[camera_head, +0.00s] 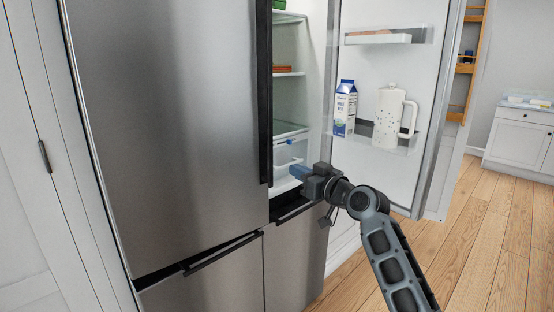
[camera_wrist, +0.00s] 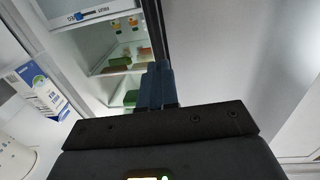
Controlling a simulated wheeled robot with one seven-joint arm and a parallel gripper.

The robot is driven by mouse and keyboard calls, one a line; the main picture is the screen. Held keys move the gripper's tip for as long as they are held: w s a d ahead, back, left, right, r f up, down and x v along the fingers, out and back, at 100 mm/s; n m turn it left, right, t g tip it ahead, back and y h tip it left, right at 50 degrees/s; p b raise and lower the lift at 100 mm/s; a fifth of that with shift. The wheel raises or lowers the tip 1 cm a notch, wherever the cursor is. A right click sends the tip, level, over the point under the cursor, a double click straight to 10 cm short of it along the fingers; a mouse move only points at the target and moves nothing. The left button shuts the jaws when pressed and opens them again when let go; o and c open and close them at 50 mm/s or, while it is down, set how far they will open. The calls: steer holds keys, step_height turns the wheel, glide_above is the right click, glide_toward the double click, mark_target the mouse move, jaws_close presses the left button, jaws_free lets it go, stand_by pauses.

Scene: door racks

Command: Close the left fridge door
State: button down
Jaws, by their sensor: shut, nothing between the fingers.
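The left fridge door (camera_head: 165,120) is a tall steel panel with a long black handle (camera_head: 264,95) along its right edge. It stands shut or nearly shut; I cannot tell whether a small gap remains. It also shows in the wrist view (camera_wrist: 235,60) on the right. My gripper (camera_head: 297,171) is shut and empty, with blue fingertips (camera_wrist: 156,86). It is in the opening just right of the handle's lower end, pointing toward the fridge interior. Whether it touches the door's edge is unclear.
The right fridge door (camera_head: 385,70) stands wide open on the right, with a milk carton (camera_head: 345,108) and white pitcher (camera_head: 390,115) on its shelf. Inside are shelves (camera_head: 289,73) and a clear drawer. Wooden floor (camera_head: 490,240) is free at the right.

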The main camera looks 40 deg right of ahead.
mark_target(271, 158)
steer(key=w, duration=0.2)
steer(key=w+p, duration=0.1)
steer(key=w, duration=0.2)
steer(key=w+p, duration=0.1)
steer(key=w, duration=0.2)
steer(key=shift+w+d+r, duration=0.1)
steer(key=shift+w+d, duration=0.15)
steer(key=shift+d, duration=0.05)
steer(key=shift+w, duration=0.4)
steer(key=shift+w+d, duration=0.1)
